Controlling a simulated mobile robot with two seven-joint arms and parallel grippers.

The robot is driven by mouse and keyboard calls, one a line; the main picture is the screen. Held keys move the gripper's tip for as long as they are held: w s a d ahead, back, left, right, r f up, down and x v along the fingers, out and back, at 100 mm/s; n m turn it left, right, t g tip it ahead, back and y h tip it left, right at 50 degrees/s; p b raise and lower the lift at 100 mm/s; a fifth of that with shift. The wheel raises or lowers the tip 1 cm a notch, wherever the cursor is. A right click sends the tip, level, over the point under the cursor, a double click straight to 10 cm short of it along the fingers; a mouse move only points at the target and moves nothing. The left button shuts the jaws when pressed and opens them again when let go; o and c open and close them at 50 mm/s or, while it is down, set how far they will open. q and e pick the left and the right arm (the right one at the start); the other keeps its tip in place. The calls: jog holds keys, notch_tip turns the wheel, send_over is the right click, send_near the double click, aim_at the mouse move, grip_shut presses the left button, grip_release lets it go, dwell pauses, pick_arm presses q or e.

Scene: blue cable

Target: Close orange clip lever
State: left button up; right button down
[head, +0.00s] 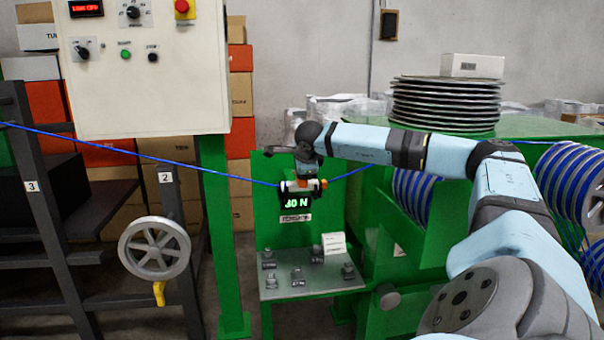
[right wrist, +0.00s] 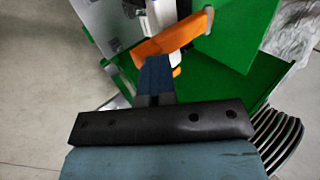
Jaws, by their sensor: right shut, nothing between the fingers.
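The orange clip lever (right wrist: 172,38) runs diagonally in the right wrist view, rising to the right. In the head view the orange part (head: 323,184) is small and sits on the tension gauge, just above its green 30 N display (head: 297,203). The blue cable (head: 228,176) runs to the gauge from the left and continues to the right behind my arm. My right gripper (right wrist: 155,60) is shut and empty, its tip just below the lever in the wrist view; I cannot tell whether they touch. My left gripper is not in view.
A green shelf (head: 312,285) with small weights stands below the gauge. A control box (head: 145,75) and a handwheel (head: 154,250) are on the left. Cable spools (head: 570,185) and a stack of dark discs (head: 445,104) are on the right.

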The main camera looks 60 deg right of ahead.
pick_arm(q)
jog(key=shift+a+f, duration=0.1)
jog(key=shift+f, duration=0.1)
pick_arm(e)
jog(key=shift+s+a+f, duration=0.1)
jog(key=shift+a+f, duration=0.25)
jog(key=shift+f, duration=0.45)
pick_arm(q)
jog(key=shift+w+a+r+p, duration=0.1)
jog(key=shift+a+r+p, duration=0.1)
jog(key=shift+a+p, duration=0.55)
pick_arm(e)
jog(key=s+a+f+v, duration=0.1)
jog(key=v, duration=1.1)
jog(key=shift+s+f, duration=0.15)
jog(key=shift+f, duration=0.1)
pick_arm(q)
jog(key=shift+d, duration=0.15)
pick_arm(e)
jog(key=shift+a, duration=0.1)
